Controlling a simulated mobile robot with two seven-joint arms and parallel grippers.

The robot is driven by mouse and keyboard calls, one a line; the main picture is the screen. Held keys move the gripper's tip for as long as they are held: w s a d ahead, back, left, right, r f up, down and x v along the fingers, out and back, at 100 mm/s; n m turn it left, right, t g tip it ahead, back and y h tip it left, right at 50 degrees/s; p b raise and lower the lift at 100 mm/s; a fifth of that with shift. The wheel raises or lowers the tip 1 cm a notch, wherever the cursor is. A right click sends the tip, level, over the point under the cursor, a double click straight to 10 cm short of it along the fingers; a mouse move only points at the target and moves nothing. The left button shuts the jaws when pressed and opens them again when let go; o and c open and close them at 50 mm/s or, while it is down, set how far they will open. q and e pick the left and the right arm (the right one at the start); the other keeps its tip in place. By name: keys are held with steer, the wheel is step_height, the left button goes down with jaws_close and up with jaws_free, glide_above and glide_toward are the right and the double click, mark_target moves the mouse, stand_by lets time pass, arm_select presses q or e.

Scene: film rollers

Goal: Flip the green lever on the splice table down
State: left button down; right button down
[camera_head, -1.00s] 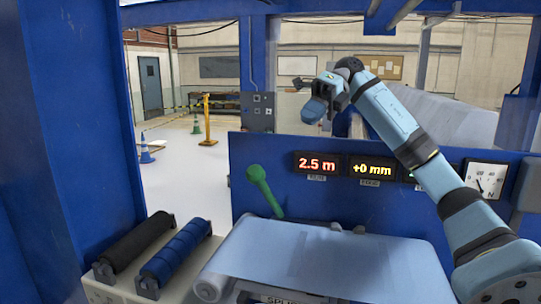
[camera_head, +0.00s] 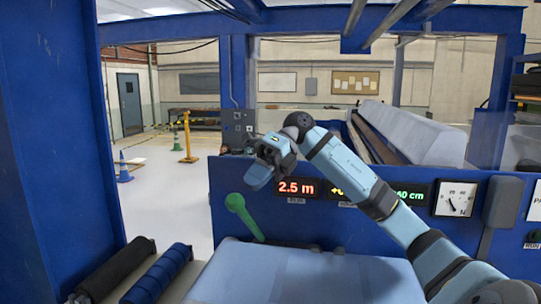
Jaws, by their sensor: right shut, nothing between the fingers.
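The green lever (camera_head: 244,217) stands up at the back left of the splice table (camera_head: 300,272), tilted with its round knob up and to the left. The table carries a light blue sheet. My right gripper (camera_head: 258,178) is shut and empty. In the picture it shows above and slightly right of the lever's knob, apart from it, in front of the blue panel's top edge. My right arm reaches in from the lower right. My left gripper is not in view.
A blue panel (camera_head: 330,222) with lit displays and a dial (camera_head: 455,199) rises behind the table. A black roller (camera_head: 115,270) and a blue roller (camera_head: 158,275) lie at the left. A blue post (camera_head: 50,150) stands at far left.

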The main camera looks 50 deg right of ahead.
steer(key=shift+x, duration=1.1)
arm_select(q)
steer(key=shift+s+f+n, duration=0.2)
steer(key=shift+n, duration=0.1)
